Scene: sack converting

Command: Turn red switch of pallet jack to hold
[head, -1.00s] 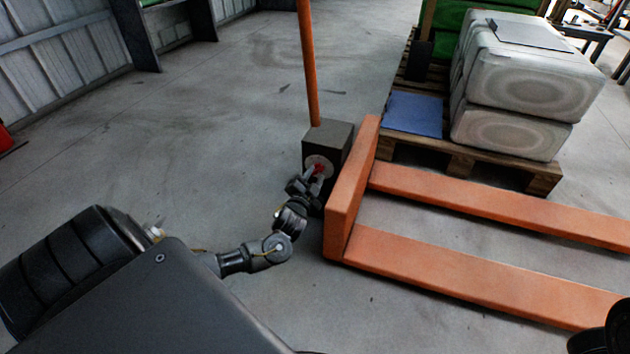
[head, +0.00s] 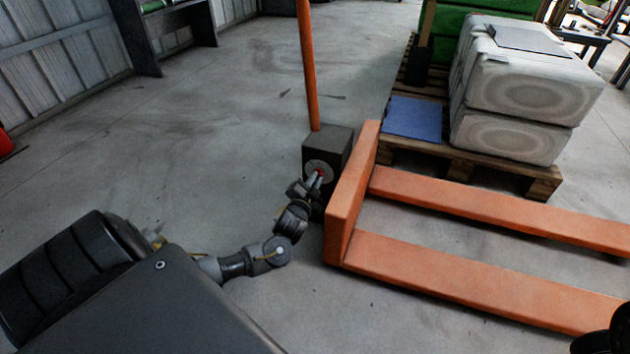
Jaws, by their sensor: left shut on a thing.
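The pallet jack has an orange fork frame (head: 352,185), a dark grey box (head: 328,144) and an upright orange handle (head: 308,70). A pale round dial plate (head: 312,167) sits on the box's near face. The small red switch (head: 321,173) is in the middle of that plate, partly hidden by the gripper. My left gripper (head: 316,178) reaches up from below and is shut on the red switch. The plate's markings are too small to read. At the bottom right edge a dark part of my right arm (head: 612,335) shows, but its gripper fingers do not.
Two orange forks (head: 480,284) lie low to the right of the box. Behind them a wooden pallet (head: 480,168) bears pale sacks (head: 525,85) and a blue sheet (head: 412,118). The concrete floor (head: 190,150) to the left is clear.

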